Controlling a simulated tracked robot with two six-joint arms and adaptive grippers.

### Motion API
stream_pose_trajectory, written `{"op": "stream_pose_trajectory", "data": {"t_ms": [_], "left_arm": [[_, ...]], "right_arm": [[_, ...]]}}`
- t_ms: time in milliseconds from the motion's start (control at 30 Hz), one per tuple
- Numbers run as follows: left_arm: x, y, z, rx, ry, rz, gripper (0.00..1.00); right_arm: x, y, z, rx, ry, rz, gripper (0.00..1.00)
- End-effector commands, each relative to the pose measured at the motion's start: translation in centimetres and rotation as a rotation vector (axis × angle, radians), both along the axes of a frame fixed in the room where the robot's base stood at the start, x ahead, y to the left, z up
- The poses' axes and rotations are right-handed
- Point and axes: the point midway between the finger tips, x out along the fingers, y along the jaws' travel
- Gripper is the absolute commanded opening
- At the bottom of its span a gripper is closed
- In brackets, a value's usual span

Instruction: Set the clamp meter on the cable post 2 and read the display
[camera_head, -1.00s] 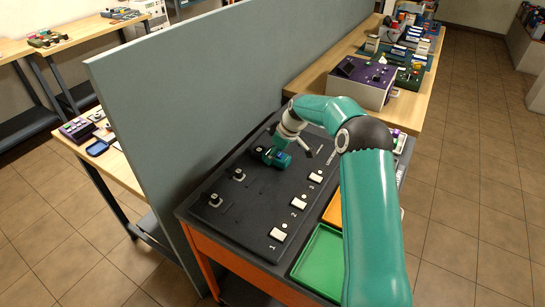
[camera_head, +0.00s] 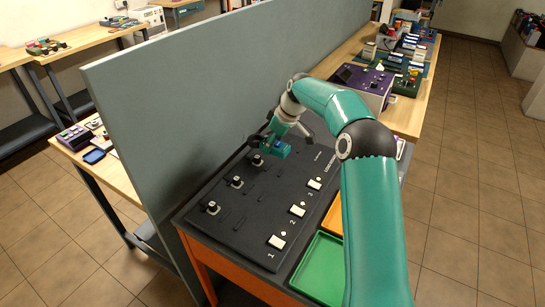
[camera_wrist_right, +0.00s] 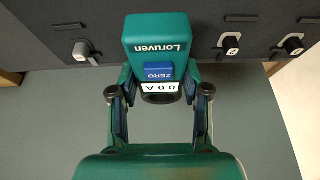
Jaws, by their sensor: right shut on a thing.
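The clamp meter (camera_head: 278,149) is a small green block with a blue ZERO button. In the right wrist view the clamp meter (camera_wrist_right: 158,45) has a display reading 0.0 A. My right gripper (camera_wrist_right: 159,93) is shut on it. In the head view the right gripper (camera_head: 286,124) holds it past the third visible post, apparently above the board. Three posts stand on the dark board (camera_head: 225,215) in the head view: a near one (camera_head: 211,207), a middle one (camera_head: 236,182) and a far one (camera_head: 257,161). None is inside the meter's jaw as far as I can see.
White plates marked 1 (camera_head: 277,242), 2 (camera_head: 298,211) and 3 (camera_head: 314,184) line the board's right side. A grey partition (camera_head: 190,100) rises close along the board's left edge. A green tray (camera_head: 320,266) and an orange tray (camera_head: 333,219) lie on the right.

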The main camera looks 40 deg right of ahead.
Motion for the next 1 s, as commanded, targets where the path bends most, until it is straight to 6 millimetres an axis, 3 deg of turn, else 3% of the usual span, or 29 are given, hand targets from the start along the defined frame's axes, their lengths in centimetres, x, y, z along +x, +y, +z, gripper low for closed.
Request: {"op": "stream_pose_trajectory", "data": {"t_ms": [33, 200, 433, 700, 1000], "left_arm": [[0.0, 0.0, -0.1, 0.0, 0.0, 0.0, 0.4], [0.0, 0.0, 0.5, 0.0, 0.0, 0.0, 0.4], [0.0, 0.0, 1.8, 0.0, 0.0, 0.0, 0.4], [0.0, 0.0, 2.3, 0.0, 0.0, 0.0, 0.4], [0.0, 0.0, 2.3, 0.0, 0.0, 0.0, 0.4]], "right_arm": [[0.1, 0.0, 1.8, -0.004, -0.008, 0.0, 0.0], [0.2, 0.0, 6.6, -0.004, -0.008, 0.0, 0.0], [0.1, 0.0, 11.2, -0.002, -0.003, 0.0, 0.0], [0.4, -0.2, 12.9, -0.001, -0.002, -0.017, 0.0], [1.3, -0.6, 12.6, 0.0, 0.0, -0.047, 0.0]]}}
